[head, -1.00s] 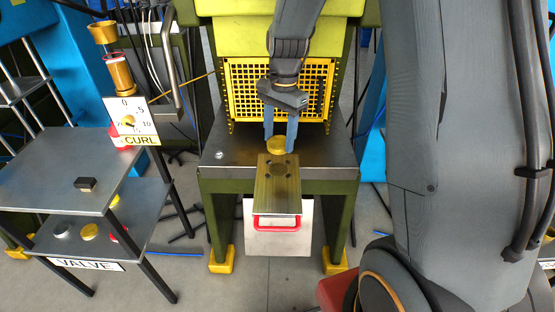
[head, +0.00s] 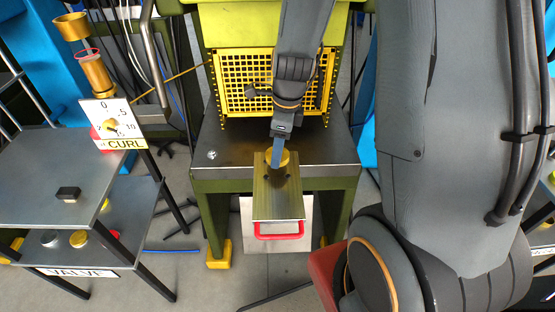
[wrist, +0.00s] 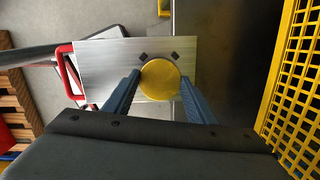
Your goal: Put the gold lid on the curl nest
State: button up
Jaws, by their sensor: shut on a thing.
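My gripper (head: 277,152) is shut on the gold lid (head: 283,158), a round flat disc. In the wrist view the lid (wrist: 160,80) lies between the two blue fingers, one on each side. It is over the metal slide plate (head: 277,207) that juts from the press table. The plate's round seat, seen as a dark circle earlier, is hidden now; I take it for the curl nest. Two small dark blocks (wrist: 174,55) are beside the lid. I cannot tell whether the lid touches the plate.
A yellow grid guard (head: 240,90) stands behind the plate. A red handle (head: 278,236) is at its front. At left are a CURL dial sign (head: 112,125) and a two-level stand (head: 40,170) with several small lids below. The press table (head: 320,150) is mostly bare.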

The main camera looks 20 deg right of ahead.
aim_at(284, 157)
jog(key=shift+f, duration=2.25)
jog(key=shift+f, duration=0.1)
jog(key=o, duration=1)
jog(key=shift+o, duration=0.2)
jog(key=r, duration=0.8)
jog(key=d+r, duration=0.1)
jog(key=r, duration=0.3)
jog(key=shift+s+d, duration=0.1)
jog(key=shift+s, duration=0.2)
jog(key=shift+s+r+n, duration=0.15)
jog(key=shift+s+n, duration=0.3)
jog(key=shift+n, duration=0.75)
jog(key=s+a+n+h, duration=0.1)
jog(key=s+n, duration=0.6)
jog(key=n, duration=1.4)
jog(key=shift+s+a+t, duration=0.3)
jog(key=shift+s, duration=0.05)
